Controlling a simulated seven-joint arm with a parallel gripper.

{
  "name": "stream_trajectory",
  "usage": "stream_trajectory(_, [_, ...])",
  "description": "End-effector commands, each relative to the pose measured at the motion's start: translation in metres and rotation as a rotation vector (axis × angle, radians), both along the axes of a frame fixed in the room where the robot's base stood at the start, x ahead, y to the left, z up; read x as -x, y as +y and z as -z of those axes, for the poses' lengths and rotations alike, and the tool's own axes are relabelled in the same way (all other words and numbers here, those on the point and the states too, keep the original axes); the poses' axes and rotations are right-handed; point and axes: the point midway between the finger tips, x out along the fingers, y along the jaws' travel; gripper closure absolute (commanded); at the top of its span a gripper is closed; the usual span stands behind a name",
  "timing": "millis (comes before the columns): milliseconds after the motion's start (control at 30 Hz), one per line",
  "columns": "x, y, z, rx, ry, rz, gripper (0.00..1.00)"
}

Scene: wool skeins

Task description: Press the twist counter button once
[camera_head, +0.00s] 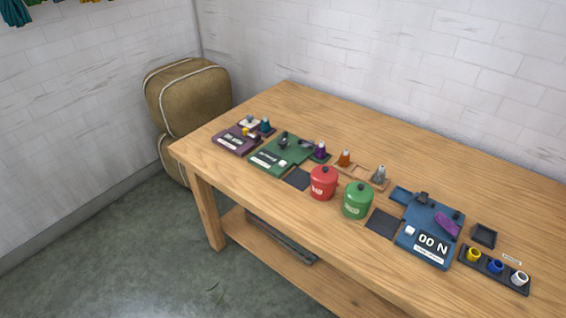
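My gripper is not in view. A blue device (418,214) lies on the table at the right, with a black-and-white display (432,243) reading what looks like "00 N". A small white block like a button (410,231) is at the display's left. A purple piece (446,224) lies on the blue device. A green device (270,153) and a dark purple device (228,143) stand at the left, each with a small label plate. Their lettering is too small to read surely, so I cannot tell which device is the twist counter.
Red (322,184) and green (357,201) lidded pots stand at mid-table near the front edge. A dark tray (485,278) holds yellow, blue and white pieces at the right. The back of the wooden table (300,108) is clear. Stacked brown bales (190,100) stand behind left.

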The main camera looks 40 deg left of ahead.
Motion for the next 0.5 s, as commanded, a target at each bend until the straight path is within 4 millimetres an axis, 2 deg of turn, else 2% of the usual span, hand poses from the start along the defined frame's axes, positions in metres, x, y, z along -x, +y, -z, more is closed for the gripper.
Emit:
stream_trajectory(33, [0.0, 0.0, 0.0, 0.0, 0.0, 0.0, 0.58])
stream_trajectory(400, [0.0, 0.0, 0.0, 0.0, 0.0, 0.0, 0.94])
stream_trajectory(500, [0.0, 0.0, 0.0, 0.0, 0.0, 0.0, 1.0])
